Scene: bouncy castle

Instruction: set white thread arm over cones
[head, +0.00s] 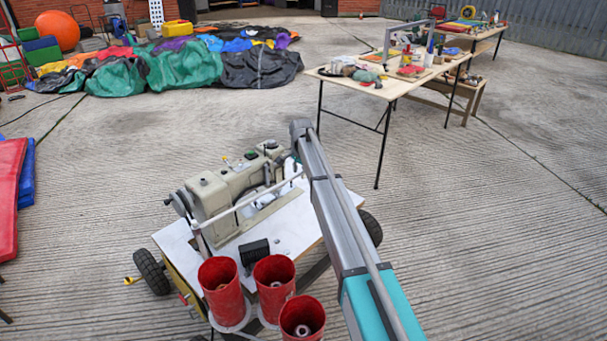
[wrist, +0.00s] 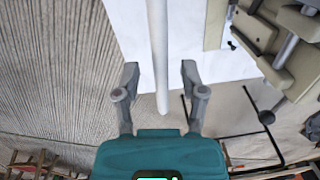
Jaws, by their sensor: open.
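The white thread arm (head: 250,202) is a thin rod. In the head view it slants from a post at the left end of the sewing machine up right across the machine's front. The red cones (head: 219,290) stand at the cart's near edge, below and apart from the rod. In the wrist view the rod (wrist: 158,50) runs down between the fingers of my gripper (wrist: 160,72), and its rounded free end lies near the palm. My gripper is open, with gaps visible on both sides of the rod. In the head view my arm hides most of the gripper.
The beige sewing machine (head: 228,193) sits on a white-topped wheeled cart (head: 300,222). A small black block (head: 254,252) lies between machine and cones. A wooden table (head: 390,88) with tools stands at the back right. Concrete floor around the cart is mostly clear.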

